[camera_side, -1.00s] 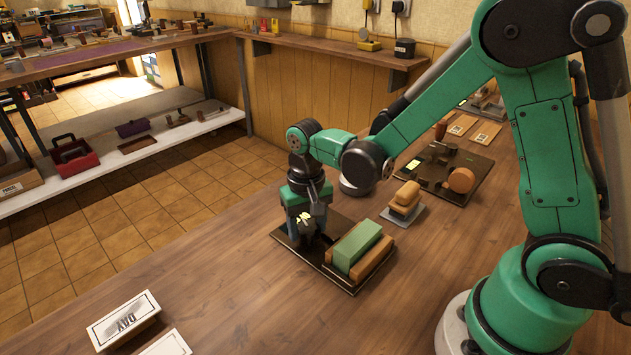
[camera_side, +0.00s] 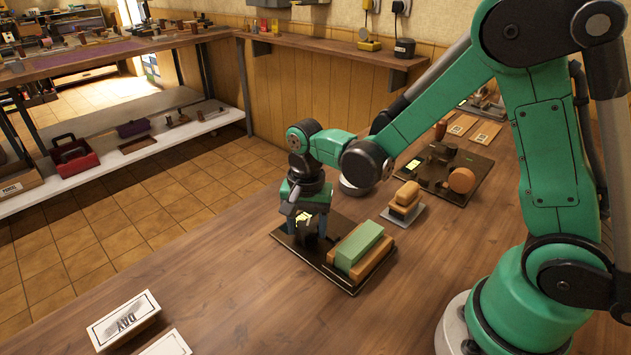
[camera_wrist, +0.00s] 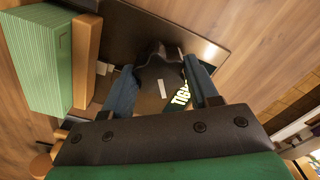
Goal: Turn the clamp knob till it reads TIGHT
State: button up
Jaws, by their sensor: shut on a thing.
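The clamp knob (camera_wrist: 158,72) is a dark, lobed piece with a short white mark on it, in the middle of the wrist view. My gripper (camera_wrist: 160,82) is shut on it, one blue finger at each side. A bright label reading "TIGH", its end hidden by my right-hand finger, shows beside the knob (camera_wrist: 181,96). I cannot tell whether the white mark lines up with it. In the side view my gripper (camera_side: 308,228) points down over the dark base plate (camera_side: 290,243), and its fingers mostly hide the knob.
A green block on a wooden piece (camera_side: 358,247) sits on the plate's right half, close to my gripper. A stacked wooden block (camera_side: 406,198) and another dark board (camera_side: 440,170) stand behind to the right. The table left of the plate is clear.

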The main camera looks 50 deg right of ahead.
aim_at(307, 226)
dwell(0.4)
jog(key=o, duration=1)
jog(key=shift+r, duration=2.85)
jog(key=s+d+r+n+t, duration=0.1)
jog(key=s+r+n+t, duration=0.4)
jog(key=n, duration=0.6)
jog(key=shift+s+d+r+t, duration=0.25)
jog(key=shift+s+r+t, duration=0.25)
jog(key=shift+t, duration=0.6)
